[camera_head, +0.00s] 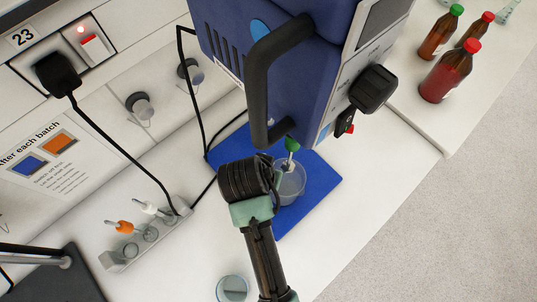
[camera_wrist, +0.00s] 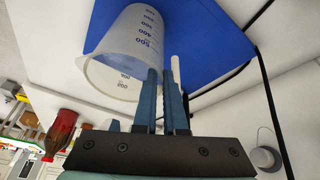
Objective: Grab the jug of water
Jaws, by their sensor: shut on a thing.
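The jug (camera_head: 291,186) is a clear, see-through vessel on the blue mat (camera_head: 325,181), under the front of the blue machine. In the wrist view the jug (camera_wrist: 118,52) shows dark volume marks and its open mouth. My gripper (camera_wrist: 165,80) is at the jug's side, its two blue fingers close together and shut on the jug. The exact part of the jug between the fingers is hard to make out. In the head view my wrist covers the fingertips and the jug's left side. I cannot tell how full the jug is.
The blue machine (camera_head: 300,75) with a black handle (camera_head: 262,85) stands right above the jug, with a green-topped nozzle (camera_head: 291,145) over it. Black cables run at left. A rack (camera_head: 145,240) stands lower left. Bottles (camera_head: 446,72) stand upper right. The counter's right front is clear.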

